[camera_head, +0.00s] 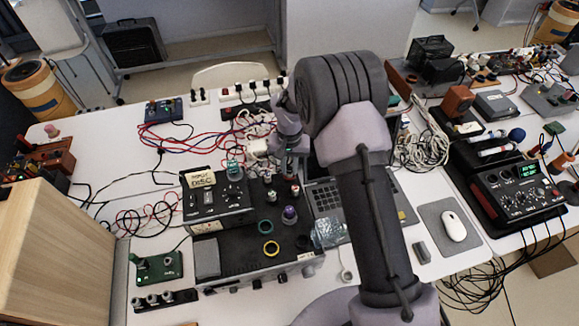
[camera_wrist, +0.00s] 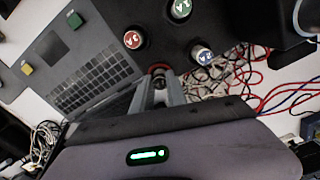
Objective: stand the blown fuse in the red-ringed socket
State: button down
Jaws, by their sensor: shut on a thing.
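My gripper (camera_wrist: 159,88) is shut on a small pale piece (camera_wrist: 160,83), which I take to be the blown fuse; the fingers hide most of it. The red-ringed socket (camera_wrist: 158,68) shows in the wrist view just beyond the fingertips, partly covered by them. I cannot tell whether the fuse touches the socket. In the head view my gripper (camera_head: 291,165) is over the back right part of the black panel (camera_head: 236,249). Red-topped (camera_wrist: 133,38), green-topped (camera_wrist: 180,10) and blue-topped (camera_wrist: 201,53) pieces stand around the ring.
A yellow ring (camera_head: 271,248) and a green ring (camera_head: 265,227) lie nearer the panel's front, beside a purple-topped piece (camera_head: 290,213). A meter box (camera_head: 218,200) stands at left. A laptop (camera_wrist: 95,75) is close on the other side. Red and blue cables (camera_wrist: 260,90) lie behind.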

jog(key=shift+f, duration=0.25)
jog(key=c, duration=1.3)
grip_release()
jog(key=s+d+r+m+t+y+p, duration=0.15)
jog(key=s+r, duration=0.25)
jog(key=r, duration=1)
jog(key=s+d+r+t+h+p, duration=0.1)
jog(key=s+d+r, duration=0.15)
jog(key=r, duration=1.15)
jog(key=s+d+r+t, duration=0.1)
jog(key=s+r, duration=0.1)
jog(key=s, duration=0.5)
jog(key=s+d+r+m+t+y, duration=0.1)
jog(key=s+r, duration=0.1)
jog(key=s, duration=0.6)
jog(key=s+d+r+t, duration=0.1)
jog(key=s+r, duration=0.1)
jog(key=s, duration=0.5)
jog(key=shift+s+d+r+m+y, duration=0.1)
jog(key=shift+s+r+m+y, duration=0.15)
jog(key=shift+r+m, duration=0.15)
